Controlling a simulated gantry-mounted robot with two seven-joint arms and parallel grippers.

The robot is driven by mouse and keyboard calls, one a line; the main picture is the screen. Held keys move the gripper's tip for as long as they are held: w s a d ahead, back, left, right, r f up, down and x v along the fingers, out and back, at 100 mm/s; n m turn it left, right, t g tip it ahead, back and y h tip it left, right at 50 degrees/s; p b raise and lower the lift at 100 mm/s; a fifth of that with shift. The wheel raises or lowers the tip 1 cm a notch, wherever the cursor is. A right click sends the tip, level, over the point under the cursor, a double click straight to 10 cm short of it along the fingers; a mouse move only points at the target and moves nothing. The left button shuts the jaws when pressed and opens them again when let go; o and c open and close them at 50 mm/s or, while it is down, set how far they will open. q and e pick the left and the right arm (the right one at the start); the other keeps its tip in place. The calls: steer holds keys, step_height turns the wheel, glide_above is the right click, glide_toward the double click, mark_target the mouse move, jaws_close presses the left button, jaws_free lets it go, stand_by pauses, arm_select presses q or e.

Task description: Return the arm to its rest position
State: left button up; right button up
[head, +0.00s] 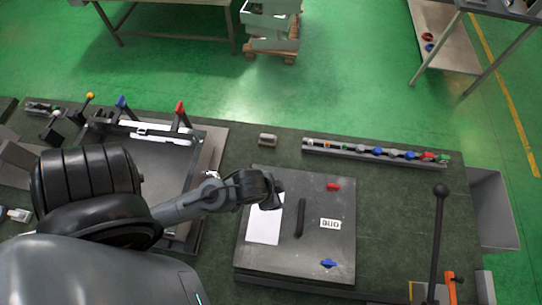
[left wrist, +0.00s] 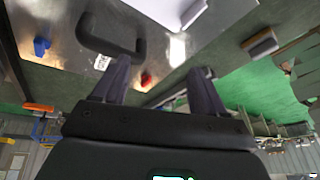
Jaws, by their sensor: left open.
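My left arm reaches in from the left in the head view. Its gripper (head: 270,192) hangs over the upper left part of a grey metal panel (head: 327,210). In the left wrist view the gripper (left wrist: 160,76) shows two dark fingers spread apart with nothing between them. The panel has a black bar handle (head: 300,217), a red part (head: 333,187), a blue part (head: 328,263), a small label (head: 330,224) and a white sheet (head: 265,222). The handle also shows beyond the fingers in the left wrist view (left wrist: 110,42). My right gripper is not in view.
A rail with coloured parts (head: 376,152) lies along the bench's far edge, beside a small grey block (head: 267,140). A fixture with coloured-knob levers (head: 150,133) stands at the left. A black-knobbed lever (head: 437,235) rises at the right. The bench right of the panel is fairly clear.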

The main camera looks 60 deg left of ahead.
arm_select(q)
steer(key=shift+s+d+r+n+g+h, duration=0.15)
steer(key=shift+s+d+r+n+g, duration=0.05)
steer(key=shift+s+d+r, duration=0.3)
steer(key=shift+s+d+r+n+g+h, duration=0.15)
steer(key=shift+s+d+r+n+g, duration=0.1)
steer(key=shift+s+r, duration=0.25)
steer(key=shift+s, duration=0.1)
step_height(320, 180, up, 14)
steer(key=p, duration=1.3)
steer(key=shift+f+p, duration=0.25)
steer(key=shift+p, duration=0.05)
steer(key=shift+f, duration=0.1)
